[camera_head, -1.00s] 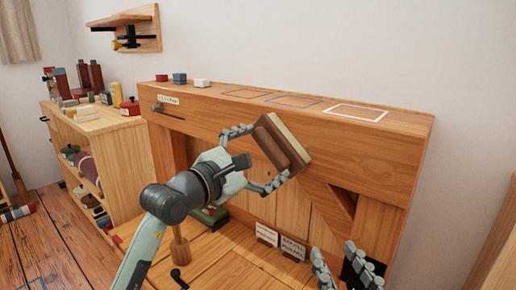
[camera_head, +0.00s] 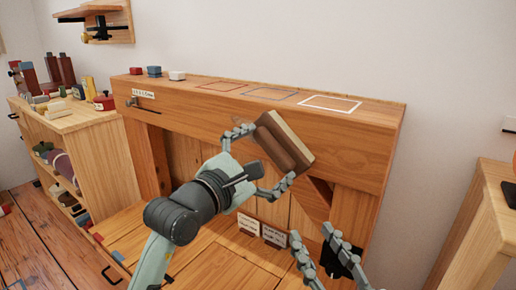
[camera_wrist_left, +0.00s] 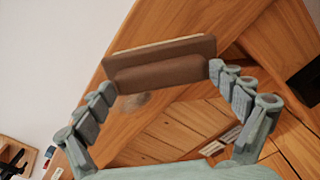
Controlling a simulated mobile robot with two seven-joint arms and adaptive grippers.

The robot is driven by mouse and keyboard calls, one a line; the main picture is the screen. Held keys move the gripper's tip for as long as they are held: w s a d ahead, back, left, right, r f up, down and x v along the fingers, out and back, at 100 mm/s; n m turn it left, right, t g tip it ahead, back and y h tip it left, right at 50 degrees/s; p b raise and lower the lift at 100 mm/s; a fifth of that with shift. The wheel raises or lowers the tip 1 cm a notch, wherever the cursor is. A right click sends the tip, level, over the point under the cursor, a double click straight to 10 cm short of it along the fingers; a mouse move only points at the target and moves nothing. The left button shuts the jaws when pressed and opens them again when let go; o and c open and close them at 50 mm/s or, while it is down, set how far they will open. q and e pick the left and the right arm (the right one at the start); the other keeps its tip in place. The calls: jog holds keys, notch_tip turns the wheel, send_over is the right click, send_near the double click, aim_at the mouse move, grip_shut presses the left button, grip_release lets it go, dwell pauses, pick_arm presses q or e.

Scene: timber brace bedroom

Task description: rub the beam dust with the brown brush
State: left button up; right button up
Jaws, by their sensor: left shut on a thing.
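My left gripper (camera_head: 264,160) is shut on the brown brush (camera_head: 292,140), its fingers at the two ends. The brush has a brown block with a pale layer and is tilted in front of the timber beam (camera_head: 360,158). I cannot tell whether it touches the beam. In the left wrist view, the brush (camera_wrist_left: 160,66) spans between the fingertips. A faint grey-brown smudge, likely the beam dust (camera_wrist_left: 132,102), shows on the wood just below it. My right gripper (camera_head: 317,240) is low in the head view, fingers apart and empty.
Small blocks (camera_head: 154,71) stand on the beam's top, beside red, blue and white outlined squares (camera_head: 331,103). Two small cards (camera_head: 262,233) stand below the beam. A loaded shelf (camera_head: 95,140) is at left, a wooden cabinet (camera_head: 475,230) at right.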

pick_arm(q)
jog(key=shift+s+d, duration=0.15)
jog(key=shift+d, duration=0.1)
jog(key=w+a+b, duration=0.1)
jog(key=w+a, duration=0.3)
jog(key=a, duration=0.2)
jog(key=shift+o, duration=0.2)
jog(key=shift+w+a+b, duration=0.3)
jog(key=shift+w+a, duration=0.2)
jog(key=shift+a, duration=0.2)
jog(key=shift+w+a+b, duration=0.3)
jog(key=shift+w+a, duration=0.2)
jog(key=shift+a, duration=0.2)
jog(key=shift+w+a+f+b, duration=0.1)
jog(key=shift+w+a+b, duration=0.55)
jog(key=shift+a, duration=0.4)
jog(key=shift+c, duration=0.2)
jog(key=shift+o, duration=0.2)
jog(key=shift+w+a+b, duration=0.4)
jog(key=shift+w+a, duration=0.25)
jog(key=shift+a, duration=0.25)
jog(key=shift+w+a+b, duration=0.35)
jog(key=shift+w+a, duration=0.3)
jog(key=shift+a, duration=0.25)
jog(key=shift+c, duration=0.2)
